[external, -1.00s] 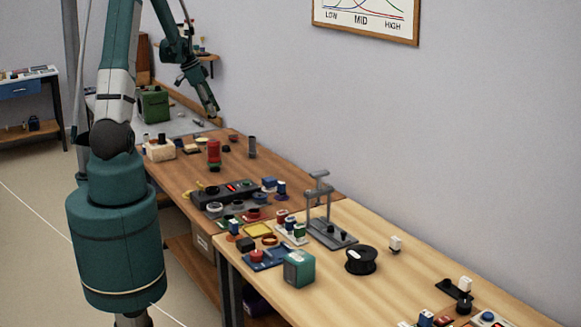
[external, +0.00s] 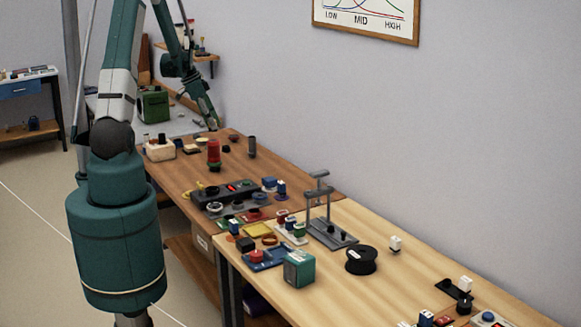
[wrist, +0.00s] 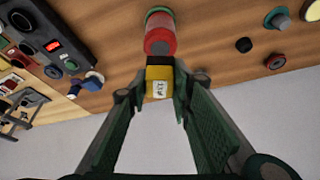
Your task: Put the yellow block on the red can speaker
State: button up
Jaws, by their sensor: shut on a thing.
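The yellow block (wrist: 159,88), with a pale label and a dark end, is between my fingertips in the wrist view. My gripper (wrist: 161,82) is shut on it. The red can speaker (wrist: 160,37) appears just beyond the block in the wrist view, with a green rim at its far end. The block is too small to make out there. I cannot tell the exact gap between block and can.
A dark cylinder (external: 252,146) stands right of the can, and a cream box (external: 160,150) stands left of it. A black control panel (external: 226,194) lies nearer on the brown table. A green box (external: 154,105) sits on the grey table behind.

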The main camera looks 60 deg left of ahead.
jog(key=shift+f, duration=2.1)
jog(key=shift+f, duration=0.2)
jog(key=o, duration=0.8)
jog(key=shift+r, duration=0.25)
jog(key=shift+v, duration=5.95)
jog(key=shift+s+a, duration=0.1)
